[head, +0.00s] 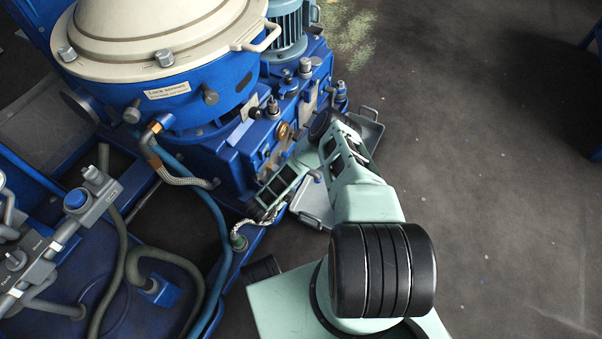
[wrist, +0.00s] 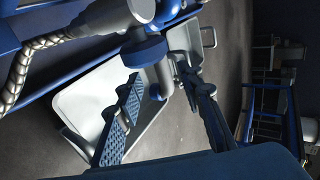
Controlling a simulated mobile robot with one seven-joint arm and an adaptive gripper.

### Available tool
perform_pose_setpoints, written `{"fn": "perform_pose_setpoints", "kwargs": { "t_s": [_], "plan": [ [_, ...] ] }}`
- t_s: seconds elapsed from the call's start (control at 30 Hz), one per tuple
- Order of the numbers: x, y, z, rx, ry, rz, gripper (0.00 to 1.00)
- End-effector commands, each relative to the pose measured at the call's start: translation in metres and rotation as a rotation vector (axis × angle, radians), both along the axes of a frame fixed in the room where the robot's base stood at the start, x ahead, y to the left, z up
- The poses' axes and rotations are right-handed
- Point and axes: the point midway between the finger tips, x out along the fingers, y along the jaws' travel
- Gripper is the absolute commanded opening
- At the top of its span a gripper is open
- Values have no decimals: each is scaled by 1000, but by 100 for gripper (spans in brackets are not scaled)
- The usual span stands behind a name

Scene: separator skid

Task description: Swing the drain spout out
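In the wrist view a short grey spout (wrist: 156,84) with a round blue cap or knob (wrist: 141,52) hangs from a grey pipe; I take it to be the drain spout. My gripper (wrist: 160,88) is open, one dark ribbed finger on each side of the spout's lower end. Gaps seem to show on both sides; contact cannot be told. In the head view my gripper (head: 300,172) is low beside the front of the blue separator base (head: 232,160), and its fingers and wrist hide most of the spout.
A grey tray (wrist: 83,93) lies on the floor below the spout. A braided hose (wrist: 38,48) runs close at the left of the wrist view. The beige-lidded separator bowl (head: 160,35) and a blue motor (head: 287,25) stand above. The floor to the right is clear.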

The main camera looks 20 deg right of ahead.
Motion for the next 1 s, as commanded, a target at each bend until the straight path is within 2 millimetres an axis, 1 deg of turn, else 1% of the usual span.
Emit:
{"fn": "perform_pose_setpoints", "kwargs": {
  "t_s": [0.03, 0.2, 0.4, 0.53, 1.0],
  "plan": [
    [-5, 9, 7, 1, 0, 4, 34],
    [-23, 30, 25, 2, 0, 4, 34],
    [-35, 43, 37, 0, -1, 2, 34],
    [-38, 45, 40, 0, 0, 1, 34],
    [-37, 45, 40, 1, -1, 0, 34]
  ]
}}
